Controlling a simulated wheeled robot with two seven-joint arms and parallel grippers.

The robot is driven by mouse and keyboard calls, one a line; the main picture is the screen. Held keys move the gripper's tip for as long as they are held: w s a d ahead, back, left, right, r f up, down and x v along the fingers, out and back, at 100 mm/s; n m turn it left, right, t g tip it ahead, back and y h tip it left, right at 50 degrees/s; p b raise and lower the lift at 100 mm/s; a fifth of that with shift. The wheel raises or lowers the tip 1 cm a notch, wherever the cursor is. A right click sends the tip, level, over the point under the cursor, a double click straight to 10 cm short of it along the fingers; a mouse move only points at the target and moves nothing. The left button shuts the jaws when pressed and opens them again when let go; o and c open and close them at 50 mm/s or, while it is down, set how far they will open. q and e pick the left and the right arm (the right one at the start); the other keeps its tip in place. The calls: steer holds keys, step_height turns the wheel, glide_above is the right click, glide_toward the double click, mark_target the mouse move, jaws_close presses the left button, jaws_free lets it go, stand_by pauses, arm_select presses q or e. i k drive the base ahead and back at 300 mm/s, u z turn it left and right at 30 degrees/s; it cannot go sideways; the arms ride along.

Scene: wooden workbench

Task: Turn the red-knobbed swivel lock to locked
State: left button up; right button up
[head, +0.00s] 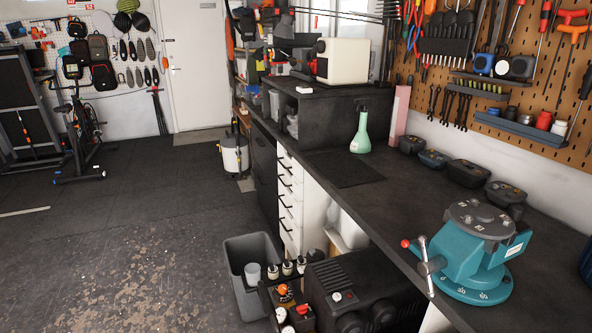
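A teal bench vise (468,262) with a dark grey top stands on the dark workbench at the right. Its round base (472,289) carries white scale marks. A small red knob (405,243) sticks out at the vise's left side, beside a silver bar (427,262) that hangs at a slant. The knob's stem is short and partly hidden by the bar. I cannot tell from this view whether the lock is locked. Neither of my grippers is in view.
The workbench (400,190) is clear left of the vise. Several dark cases (468,173) line the wall behind it. A green bottle (361,135) stands farther back. A black machine (365,290) and a grey bin (252,262) stand below the bench's front edge. Open floor lies left.

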mark_target(405, 243)
steer(key=u, duration=0.45)
steer(key=k, duration=0.6)
steer(key=u, duration=0.8)
steer(key=k, duration=0.55)
steer(key=u, duration=0.45)
steer(key=i, duration=1.75)
steer(key=z, duration=1.75)
steer(key=i, duration=0.6)
steer(key=z, duration=0.65)
